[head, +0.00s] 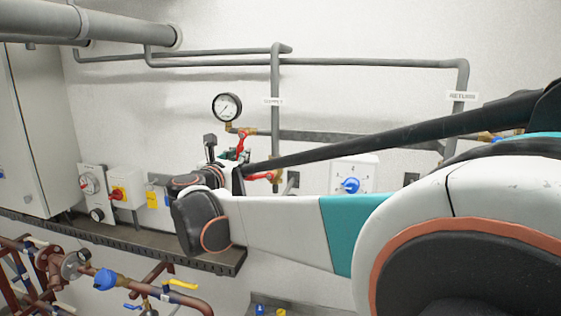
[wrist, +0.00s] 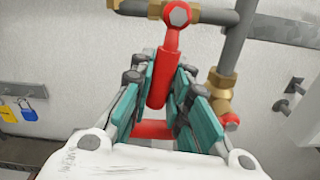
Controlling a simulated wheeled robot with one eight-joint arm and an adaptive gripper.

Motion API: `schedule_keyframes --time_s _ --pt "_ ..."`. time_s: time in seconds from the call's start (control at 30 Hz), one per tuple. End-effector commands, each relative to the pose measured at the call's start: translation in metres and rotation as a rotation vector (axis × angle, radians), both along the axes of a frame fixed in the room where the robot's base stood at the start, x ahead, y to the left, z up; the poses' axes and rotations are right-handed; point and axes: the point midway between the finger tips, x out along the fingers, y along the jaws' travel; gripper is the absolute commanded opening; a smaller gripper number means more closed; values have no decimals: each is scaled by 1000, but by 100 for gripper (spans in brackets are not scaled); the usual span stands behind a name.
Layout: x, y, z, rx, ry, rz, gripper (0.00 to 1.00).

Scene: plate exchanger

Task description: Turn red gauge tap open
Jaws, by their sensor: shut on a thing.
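The red gauge tap (head: 242,139) sits on a brass fitting below a round white gauge (head: 227,106) on the wall pipe. In the wrist view, the tap's red lever (wrist: 158,82) hangs down from its pivot, slightly tilted, with its lower part between my teal finger pads. My gripper (wrist: 170,88) is shut on this lever. In the head view my gripper (head: 228,154) is partly hidden by my wrist, and so is the lever's lower end.
A second red-handled tap (head: 262,177) is just below, on the vertical pipe; its red part (wrist: 218,78) is close to my right finger in the wrist view. A blue-knobbed white box (head: 350,186) is to the right. Switch boxes (head: 125,188) are at left.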

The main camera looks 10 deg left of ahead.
Motion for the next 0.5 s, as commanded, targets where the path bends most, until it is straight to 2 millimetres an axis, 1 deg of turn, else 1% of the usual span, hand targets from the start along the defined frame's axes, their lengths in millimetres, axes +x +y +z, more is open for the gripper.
schedule_keyframes --time_s 0.17,0.5 --pt "1 10 0 144 -13 2 0" --pt "2 27 10 468 -37 2 0"
